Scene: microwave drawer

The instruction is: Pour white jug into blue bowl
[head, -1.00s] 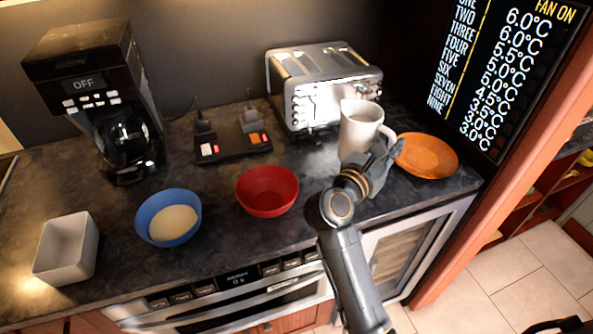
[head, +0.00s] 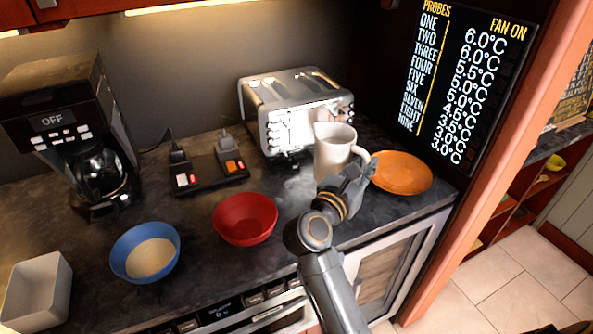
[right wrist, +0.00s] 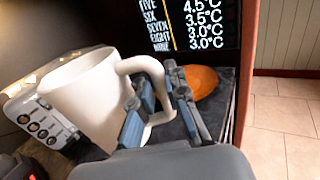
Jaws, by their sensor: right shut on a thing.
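The white jug (head: 333,150) stands upright at the right of the dark counter, in front of the toaster. Its handle points right. My right gripper (head: 362,176) is at the handle side of the jug. In the right wrist view the jug (right wrist: 85,100) fills the left, and my right gripper (right wrist: 160,95) is shut on its handle. Whether the jug's base touches the counter is hard to tell. The blue bowl (head: 120,262) sits at the left front of the counter with a cream-coloured content in it. My left gripper is not in view.
A red bowl (head: 245,220) sits between the blue bowl and my right arm. An orange plate (head: 402,173) lies right of the jug. A toaster (head: 297,110), a coffee maker (head: 70,130) and a black device with switches (head: 208,175) stand behind. A white square container (head: 36,292) is at far left.

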